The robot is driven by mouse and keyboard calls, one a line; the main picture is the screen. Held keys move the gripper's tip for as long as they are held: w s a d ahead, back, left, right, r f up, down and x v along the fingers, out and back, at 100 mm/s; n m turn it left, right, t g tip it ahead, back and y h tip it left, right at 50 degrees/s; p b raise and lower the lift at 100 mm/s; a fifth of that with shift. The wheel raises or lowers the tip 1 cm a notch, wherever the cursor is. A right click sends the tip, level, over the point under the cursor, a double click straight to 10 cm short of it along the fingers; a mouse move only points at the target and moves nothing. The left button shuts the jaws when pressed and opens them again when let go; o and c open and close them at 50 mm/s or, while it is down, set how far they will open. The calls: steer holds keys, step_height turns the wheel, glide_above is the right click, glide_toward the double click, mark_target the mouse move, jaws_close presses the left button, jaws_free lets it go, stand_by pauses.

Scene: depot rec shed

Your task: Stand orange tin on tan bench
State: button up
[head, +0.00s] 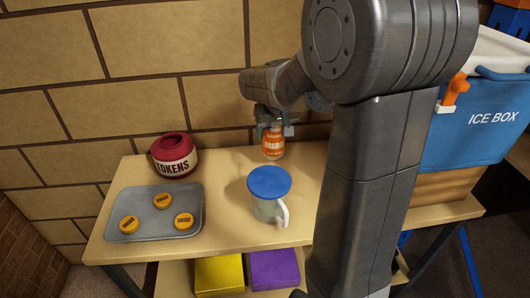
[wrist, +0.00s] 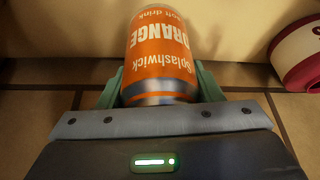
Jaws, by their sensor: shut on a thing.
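The orange tin (head: 273,141) is a drink can with an orange label and silver ends. It hangs upright from my gripper (head: 270,118) over the back of the tan bench (head: 225,172), near the brick wall. In the wrist view the tin (wrist: 160,50) sits between the two green fingers of my gripper (wrist: 160,88), which are closed on its sides near one end. Its lower end is close to the bench top; I cannot tell whether it touches.
A red tokens jar (head: 174,157) stands left of the tin. A grey tray (head: 150,222) with three orange discs lies front left. A mug with a blue lid (head: 269,183) stands in front of the tin. A blue ice box (head: 485,120) is at the right.

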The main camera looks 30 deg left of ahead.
mark_target(272, 145)
step_height(272, 145, down, 5)
steer(key=shift+b, duration=0.45)
steer(key=shift+f, duration=0.2)
steer(key=o, duration=1.2)
